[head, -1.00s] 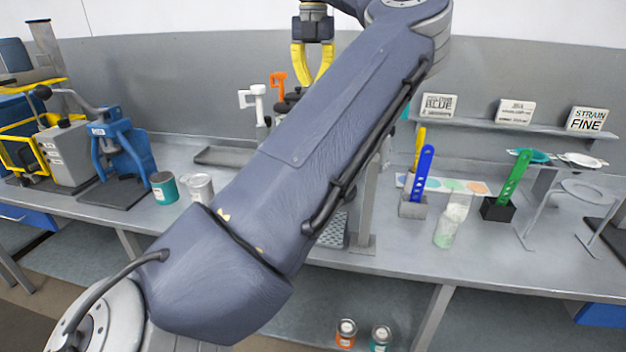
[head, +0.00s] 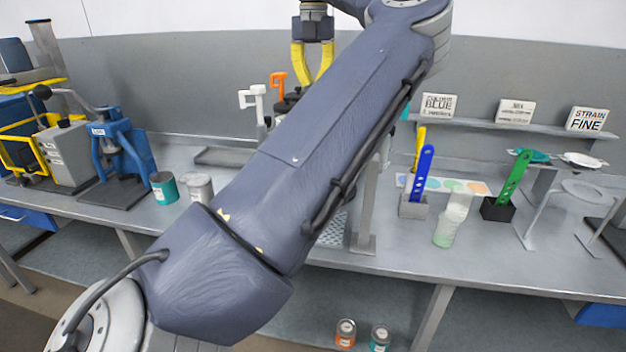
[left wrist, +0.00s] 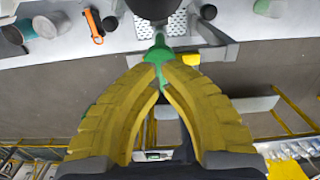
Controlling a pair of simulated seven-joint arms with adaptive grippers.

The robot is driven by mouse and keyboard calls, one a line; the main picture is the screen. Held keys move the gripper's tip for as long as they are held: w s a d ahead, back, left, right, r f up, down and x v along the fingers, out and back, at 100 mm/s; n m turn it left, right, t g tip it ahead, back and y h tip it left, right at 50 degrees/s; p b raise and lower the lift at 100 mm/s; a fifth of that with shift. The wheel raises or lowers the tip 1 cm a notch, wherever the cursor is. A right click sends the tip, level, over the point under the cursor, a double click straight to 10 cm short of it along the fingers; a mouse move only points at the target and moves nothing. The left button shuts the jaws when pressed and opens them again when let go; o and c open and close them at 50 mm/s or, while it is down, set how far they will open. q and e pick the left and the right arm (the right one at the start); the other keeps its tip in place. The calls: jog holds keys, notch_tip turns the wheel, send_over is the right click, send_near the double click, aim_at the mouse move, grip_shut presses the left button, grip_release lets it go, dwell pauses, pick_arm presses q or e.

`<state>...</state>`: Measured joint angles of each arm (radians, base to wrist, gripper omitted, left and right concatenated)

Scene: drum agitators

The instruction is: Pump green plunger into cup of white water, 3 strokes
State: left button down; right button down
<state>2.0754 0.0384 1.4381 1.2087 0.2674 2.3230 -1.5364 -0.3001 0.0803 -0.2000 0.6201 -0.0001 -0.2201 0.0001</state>
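My left gripper (head: 312,65) has yellow fingers and hangs downward at the top middle of the head view. In the left wrist view its fingertips (left wrist: 160,58) come together around a green part (left wrist: 157,46), which fits the green plunger; green also shows between the fingers. My left arm hides the fingertips' surroundings and the plunger in the head view. A dark round object (left wrist: 152,8) lies just beyond the green part; I cannot tell what it is. I cannot pick out the cup of white water for certain. My right gripper is not in view.
A white-handled tool (head: 252,98) and an orange-handled tool (head: 277,82) stand behind my arm. Cans (head: 163,188) and a blue press (head: 120,150) are at left. At right are clear jars (head: 445,228), blue (head: 424,175) and green (head: 514,178) sticks in holders, and a stand (head: 585,190).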

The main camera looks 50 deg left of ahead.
pick_arm(q)
jog(key=shift+f, duration=0.15)
jog(key=shift+f, duration=3.05)
jog(key=shift+r, duration=3.2)
jog(key=shift+f, duration=0.1)
jog(key=shift+f, duration=3.1)
jog(key=shift+r, duration=3.2)
